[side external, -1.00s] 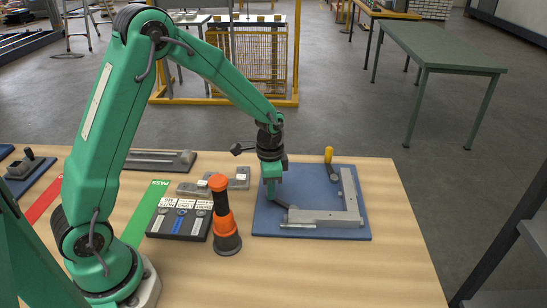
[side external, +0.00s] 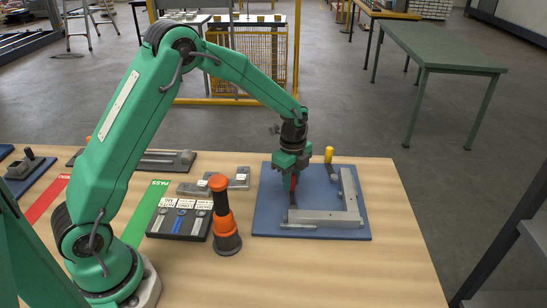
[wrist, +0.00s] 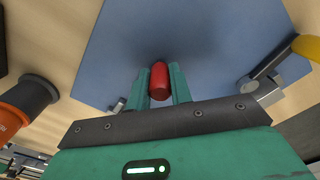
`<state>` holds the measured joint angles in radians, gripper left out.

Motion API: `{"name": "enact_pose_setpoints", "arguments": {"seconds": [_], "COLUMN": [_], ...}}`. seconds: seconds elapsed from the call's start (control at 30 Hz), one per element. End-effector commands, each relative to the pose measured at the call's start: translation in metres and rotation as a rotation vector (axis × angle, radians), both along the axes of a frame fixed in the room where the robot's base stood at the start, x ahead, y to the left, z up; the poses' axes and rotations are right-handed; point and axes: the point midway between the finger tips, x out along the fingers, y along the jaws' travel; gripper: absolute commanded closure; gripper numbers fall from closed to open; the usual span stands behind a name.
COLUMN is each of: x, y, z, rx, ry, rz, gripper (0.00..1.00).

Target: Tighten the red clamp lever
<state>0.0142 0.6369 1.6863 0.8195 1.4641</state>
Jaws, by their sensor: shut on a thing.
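The red clamp lever (wrist: 159,82) shows in the wrist view between the two green fingers of my gripper (wrist: 160,88), which are shut on it. In the side view my gripper (side external: 291,172) points down over the left part of the blue plate (side external: 268,205), and a bit of red (side external: 293,183) shows at its fingers. A grey L-shaped frame (side external: 345,200) lies on the plate to the right of the gripper. The lever's lower end and pivot are largely hidden by the gripper.
A yellow-handled clamp (side external: 328,155) stands at the plate's back edge. An orange and black cylindrical tool (side external: 222,210) stands left of the plate. A dark labelled tray (side external: 165,232) and grey metal blocks (side external: 238,180) lie further left. The wooden table (side external: 400,235) is clear at right.

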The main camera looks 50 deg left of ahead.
Motion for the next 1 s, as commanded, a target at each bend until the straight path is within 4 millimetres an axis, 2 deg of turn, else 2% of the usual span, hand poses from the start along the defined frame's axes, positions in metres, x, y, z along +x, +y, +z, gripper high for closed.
{"name": "enact_pose_setpoints", "arguments": {"seconds": [0.27,0.7,0.73,0.8,0.83,1.0], "x": [0.0069,0.0078,0.0079,0.0076,0.0075,0.0069], "y": [-0.0057,-0.0070,-0.0071,-0.0070,-0.0069,-0.0063], "z": [0.0016,0.0017,0.0018,0.0016,0.0015,0.0008], "rx": [0.000,0.000,0.000,0.000,0.000,0.000], "ry": [-0.005,-0.006,-0.006,-0.006,-0.005,-0.003], "rz": [-0.097,-0.111,-0.111,-0.111,-0.111,-0.109], "gripper": [1.00,1.00,0.75,0.61,0.57,0.57]}}
